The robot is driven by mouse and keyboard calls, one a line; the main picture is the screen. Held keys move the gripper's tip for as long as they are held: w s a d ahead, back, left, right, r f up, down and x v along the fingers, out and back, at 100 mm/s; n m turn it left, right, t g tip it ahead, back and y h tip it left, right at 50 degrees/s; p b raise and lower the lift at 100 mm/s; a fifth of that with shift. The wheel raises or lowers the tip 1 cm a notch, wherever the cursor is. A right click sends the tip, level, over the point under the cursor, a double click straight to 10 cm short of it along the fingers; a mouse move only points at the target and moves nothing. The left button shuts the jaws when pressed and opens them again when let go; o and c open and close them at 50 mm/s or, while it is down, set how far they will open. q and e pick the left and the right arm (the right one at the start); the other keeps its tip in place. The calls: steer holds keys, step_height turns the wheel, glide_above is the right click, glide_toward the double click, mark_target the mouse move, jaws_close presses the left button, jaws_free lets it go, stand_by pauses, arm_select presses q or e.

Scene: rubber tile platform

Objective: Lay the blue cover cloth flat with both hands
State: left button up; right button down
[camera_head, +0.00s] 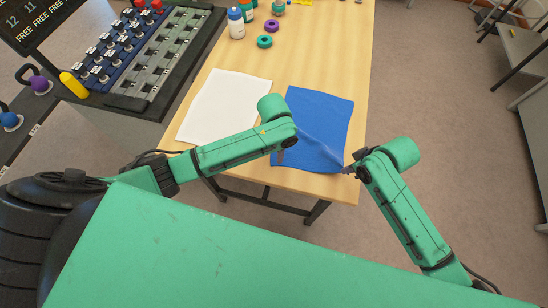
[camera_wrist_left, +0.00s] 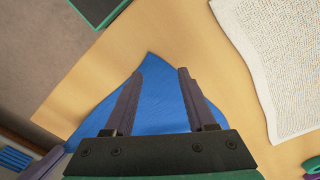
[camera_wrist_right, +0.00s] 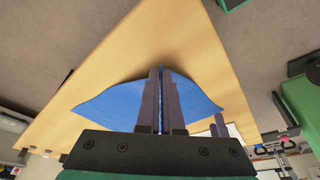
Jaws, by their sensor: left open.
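The blue cover cloth (camera_head: 318,112) lies on the right part of the wooden table, with a raised fold running toward its near right corner. My left gripper (camera_head: 281,157) is over the cloth's near left part, mostly hidden by its arm. In the left wrist view its fingers (camera_wrist_left: 162,72) are apart, with a cloth corner (camera_wrist_left: 150,75) between and below them. My right gripper (camera_head: 347,170) is at the near right corner. In the right wrist view its fingers (camera_wrist_right: 162,75) are close together on the cloth (camera_wrist_right: 115,105), which rises to them.
A white cloth (camera_head: 225,100) lies left of the blue one. Bottles (camera_head: 236,22) and a green ring (camera_head: 265,41) stand at the table's far end. A rack of switches (camera_head: 150,60) is at the left. The table's right edge is clear.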

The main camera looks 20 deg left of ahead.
arm_select(q)
steer(key=shift+f, duration=0.95)
jaws_close()
steer(key=shift+r, duration=2.45)
